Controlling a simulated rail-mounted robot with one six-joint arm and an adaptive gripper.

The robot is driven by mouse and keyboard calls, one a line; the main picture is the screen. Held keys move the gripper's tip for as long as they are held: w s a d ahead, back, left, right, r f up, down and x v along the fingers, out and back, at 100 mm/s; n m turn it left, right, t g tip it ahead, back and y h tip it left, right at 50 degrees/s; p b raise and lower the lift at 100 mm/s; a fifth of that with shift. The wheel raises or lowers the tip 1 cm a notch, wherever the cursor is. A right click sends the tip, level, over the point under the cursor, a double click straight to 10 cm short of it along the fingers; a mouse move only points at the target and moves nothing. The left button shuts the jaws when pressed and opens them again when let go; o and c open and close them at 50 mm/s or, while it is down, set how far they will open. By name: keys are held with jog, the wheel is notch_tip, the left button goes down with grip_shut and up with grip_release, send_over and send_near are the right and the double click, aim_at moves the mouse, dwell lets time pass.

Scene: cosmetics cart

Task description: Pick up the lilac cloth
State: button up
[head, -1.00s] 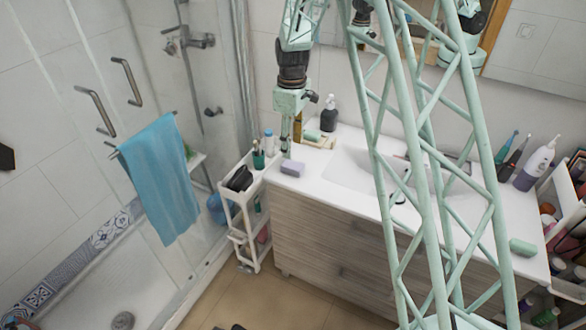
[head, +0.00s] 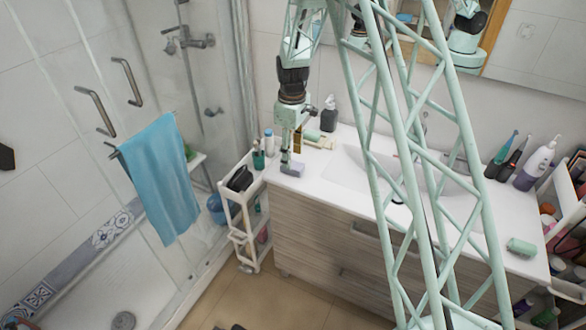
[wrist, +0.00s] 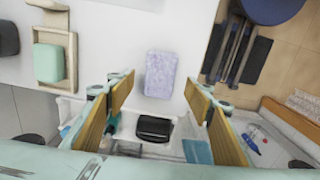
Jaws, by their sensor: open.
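The lilac cloth (head: 293,169), a small folded block, lies on the left front corner of the white countertop. It also shows in the wrist view (wrist: 160,74), lying lengthwise just ahead of the fingers and centred between them. My gripper (wrist: 158,88) is open and empty, with one yellow-padded finger on each side. In the head view my gripper (head: 287,162) points down right at the cloth and hides part of it. I cannot tell the exact height of the fingertips above the cloth.
A wooden tray (wrist: 70,45) with a green soap (wrist: 49,63) stands on the counter near the cloth. A white trolley (head: 252,235) stands left of the cabinet. The sink (head: 350,170) is to the right. A blue towel (head: 163,175) hangs at the shower.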

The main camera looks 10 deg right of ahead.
aim_at(293, 164)
jog(key=shift+d+f, duration=0.15)
jog(key=shift+f, duration=2.3)
jog(key=shift+c, duration=0.8)
jog(key=c, duration=0.8)
